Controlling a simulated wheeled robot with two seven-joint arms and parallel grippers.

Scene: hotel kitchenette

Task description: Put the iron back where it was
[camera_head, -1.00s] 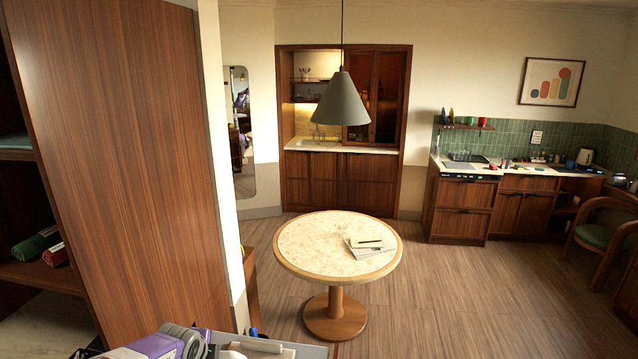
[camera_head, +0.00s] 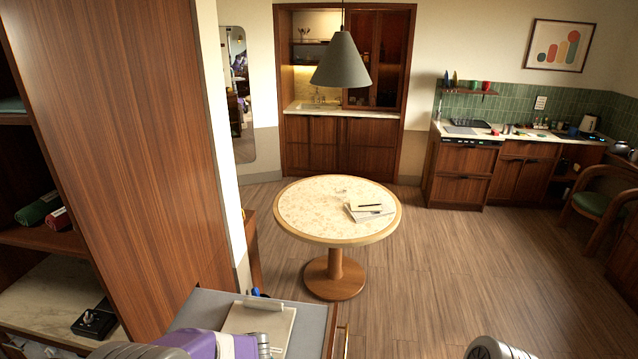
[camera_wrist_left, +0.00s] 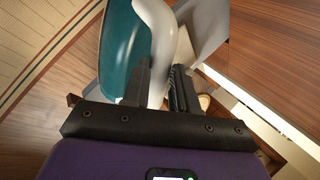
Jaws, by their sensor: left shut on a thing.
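My left gripper (camera_wrist_left: 160,88) is shut on the iron in the left wrist view. The iron has a teal part (camera_wrist_left: 124,45) and a white part (camera_wrist_left: 158,30). The white part runs between the two dark fingers. The iron's far end is cut off by the top of the picture. In the head view, neither the iron nor the left gripper's fingers can be made out. The right gripper is not in view.
A tall wooden cabinet (camera_head: 110,130) stands at the left. Its open shelves hold a green roll (camera_head: 38,208), a red roll (camera_head: 60,219) and a small black object (camera_head: 94,322). A round table (camera_head: 310,215) with papers (camera_head: 368,210) stands ahead on clear floor.

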